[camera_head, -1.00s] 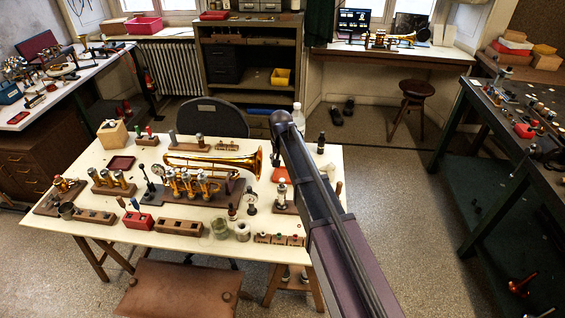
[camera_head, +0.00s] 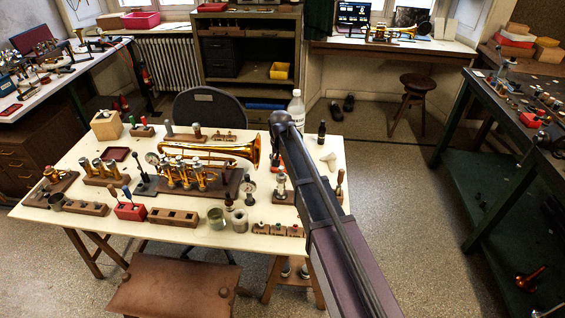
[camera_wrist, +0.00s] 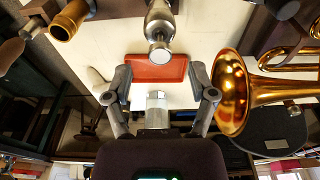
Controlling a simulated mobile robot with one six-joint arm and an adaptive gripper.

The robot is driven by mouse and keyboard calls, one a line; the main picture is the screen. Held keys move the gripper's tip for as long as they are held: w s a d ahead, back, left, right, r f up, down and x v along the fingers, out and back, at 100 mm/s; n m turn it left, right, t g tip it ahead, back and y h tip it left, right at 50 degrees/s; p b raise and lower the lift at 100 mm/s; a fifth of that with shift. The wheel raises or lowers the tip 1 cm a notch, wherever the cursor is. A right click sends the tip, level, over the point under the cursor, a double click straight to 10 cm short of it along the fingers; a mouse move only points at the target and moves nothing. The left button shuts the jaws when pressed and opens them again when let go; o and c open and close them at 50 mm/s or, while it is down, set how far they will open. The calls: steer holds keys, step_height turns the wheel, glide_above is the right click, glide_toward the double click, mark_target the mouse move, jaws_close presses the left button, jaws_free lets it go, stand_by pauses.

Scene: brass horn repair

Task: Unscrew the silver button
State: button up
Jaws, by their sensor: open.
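A silver valve (camera_head: 281,183) stands upright on a small dark wooden base at the right of the white table. In the wrist view the same valve, seen upside down, shows at the top with its round silver button (camera_wrist: 160,55) facing the gripper. My gripper (camera_wrist: 160,80) is open and empty, with its two fingers spread either side of the valve's line and apart from the button. A clear bottle (camera_wrist: 156,110) shows beyond, between the fingers. In the head view my arm hides the gripper.
A brass horn (camera_head: 215,150) lies near the valve; its bell (camera_wrist: 232,90) is close to the right finger in the wrist view. A red tray (camera_wrist: 155,68) lies behind the valve. A block with small coloured buttons (camera_head: 278,230) sits at the table's front right edge.

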mark_target(281, 168)
steer(key=shift+w+f+b, duration=0.15)
steer(key=shift+f+b, duration=0.65)
steer(key=shift+f, duration=0.3)
jaws_close()
steer(key=shift+n, duration=0.3)
steer(key=n, duration=0.3)
steer(key=shift+n+y, duration=0.3)
steer(key=shift+n, duration=0.5)
